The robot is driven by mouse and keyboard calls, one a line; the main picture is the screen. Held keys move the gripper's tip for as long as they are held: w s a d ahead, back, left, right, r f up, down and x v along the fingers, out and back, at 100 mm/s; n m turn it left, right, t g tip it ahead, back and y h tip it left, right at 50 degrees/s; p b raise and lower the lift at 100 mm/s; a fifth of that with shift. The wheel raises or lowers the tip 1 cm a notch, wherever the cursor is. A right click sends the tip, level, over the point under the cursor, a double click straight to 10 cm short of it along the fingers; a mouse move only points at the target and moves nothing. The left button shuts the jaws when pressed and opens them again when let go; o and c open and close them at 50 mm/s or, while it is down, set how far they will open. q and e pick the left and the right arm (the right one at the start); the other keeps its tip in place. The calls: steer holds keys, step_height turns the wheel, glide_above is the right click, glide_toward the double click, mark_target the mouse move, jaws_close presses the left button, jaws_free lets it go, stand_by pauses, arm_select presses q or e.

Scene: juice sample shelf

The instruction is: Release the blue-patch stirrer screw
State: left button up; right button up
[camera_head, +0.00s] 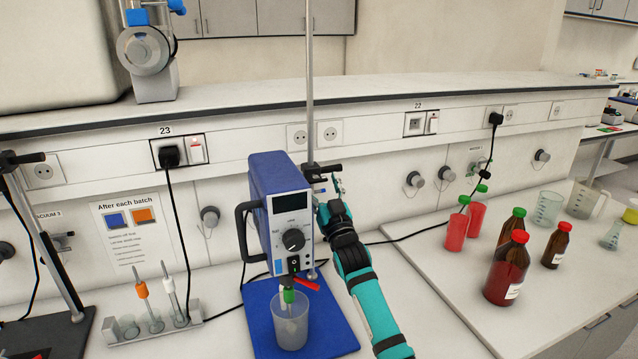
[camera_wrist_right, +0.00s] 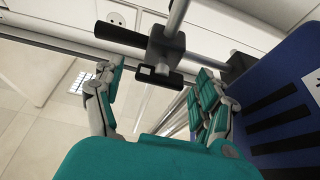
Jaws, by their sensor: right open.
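The blue overhead stirrer (camera_head: 270,180) hangs on an upright metal rod (camera_head: 309,85) above a blue base (camera_head: 335,325). A small blue patch (camera_head: 278,266) shows low on its front. A dark clamp (camera_head: 313,172) joins it to the rod; the clamp also shows in the wrist view (camera_wrist_right: 166,47). A black screw handle (camera_wrist_right: 158,76) on the clamp lies between my fingers in that view, with no clear contact. My right gripper (camera_head: 330,192) is open beside the stirrer's right side; its spread fingers show in the wrist view (camera_wrist_right: 160,90). My left gripper is out of view.
A clear beaker (camera_head: 290,320) stands under the stirrer. Left are a rack with upright probes (camera_head: 150,328) and another stand (camera_head: 45,245). A black cable (camera_head: 430,229) runs behind.

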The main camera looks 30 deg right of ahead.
steer(key=c, duration=1.2)
steer(key=shift+o, duration=0.2)
